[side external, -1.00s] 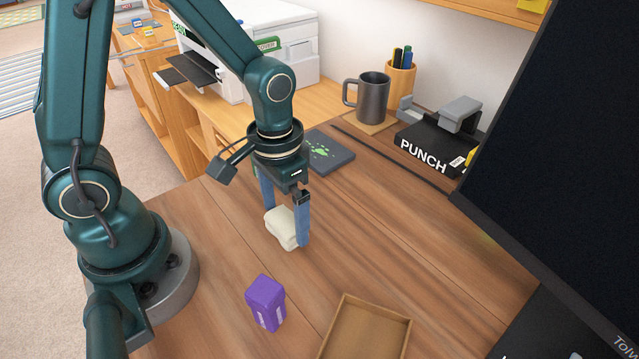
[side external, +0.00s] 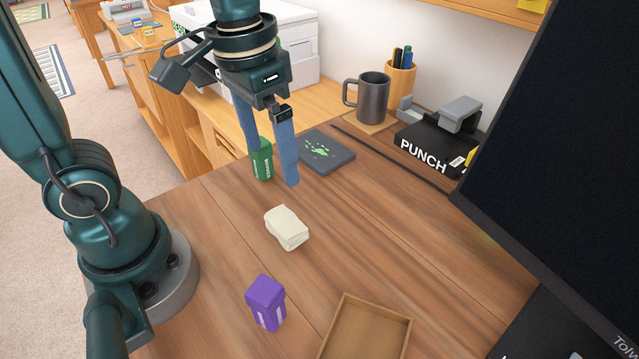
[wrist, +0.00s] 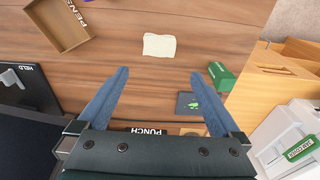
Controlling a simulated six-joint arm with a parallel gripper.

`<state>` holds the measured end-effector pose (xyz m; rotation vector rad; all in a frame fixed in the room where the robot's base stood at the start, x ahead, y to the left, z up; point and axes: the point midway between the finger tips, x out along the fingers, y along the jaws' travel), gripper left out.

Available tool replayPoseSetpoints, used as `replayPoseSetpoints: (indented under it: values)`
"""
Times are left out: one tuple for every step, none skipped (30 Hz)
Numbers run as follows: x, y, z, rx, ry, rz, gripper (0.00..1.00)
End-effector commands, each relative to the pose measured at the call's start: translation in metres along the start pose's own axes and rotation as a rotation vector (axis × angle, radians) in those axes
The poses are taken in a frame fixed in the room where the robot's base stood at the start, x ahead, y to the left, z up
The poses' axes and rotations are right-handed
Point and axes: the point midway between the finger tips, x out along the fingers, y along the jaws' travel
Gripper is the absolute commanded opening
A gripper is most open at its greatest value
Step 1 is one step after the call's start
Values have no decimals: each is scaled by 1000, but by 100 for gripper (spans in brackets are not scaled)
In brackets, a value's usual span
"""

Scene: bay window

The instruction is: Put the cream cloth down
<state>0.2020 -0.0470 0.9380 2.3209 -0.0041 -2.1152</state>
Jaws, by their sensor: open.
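The cream cloth (side external: 287,228), a folded pad, lies flat on the wooden desk in the side view. It also shows on the bare desk in the wrist view (wrist: 159,45), ahead of the fingertips. My gripper (side external: 275,168) is raised above the desk, behind and above the cloth in the side view. Its two blue fingers are spread apart with nothing between them. In the wrist view the open fingers (wrist: 160,80) point towards the cloth without touching it.
A purple box (side external: 266,303) and an open cardboard tray (side external: 343,318) are nearer the camera. A green box (side external: 262,160) stands behind the fingers. A dark pad (side external: 327,152), a mug (side external: 367,98) and a black punch box (side external: 432,148) are at the back. A monitor (side external: 560,150) is at right.

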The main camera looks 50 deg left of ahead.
Motion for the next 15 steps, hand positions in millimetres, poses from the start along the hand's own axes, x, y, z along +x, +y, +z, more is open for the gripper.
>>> replayPoseSetpoints:
  values:
    - [-5,-1,6,-1,52,1,100]
    - [-8,-2,10,-1,81,1,100]
    - [-10,-2,14,-1,121,2,100]
    - [-11,-3,18,-2,151,2,100]
    - [-12,-4,22,-2,179,2,100]
    - [-14,-4,25,-2,217,1,100]
    - [-14,-4,28,-2,243,1,100]
    - [-14,-5,31,-2,268,1,100]
    - [-14,-5,34,-2,298,0,100]
    - [-14,-6,36,-1,318,0,100]
    - [-14,-6,38,-1,335,-1,100]
    - [-14,-6,40,-1,356,-1,100]
    - [-14,-6,41,-1,369,-2,100]
    - [-13,-6,42,0,379,-2,100]
    - [-13,-6,42,0,389,-3,100]
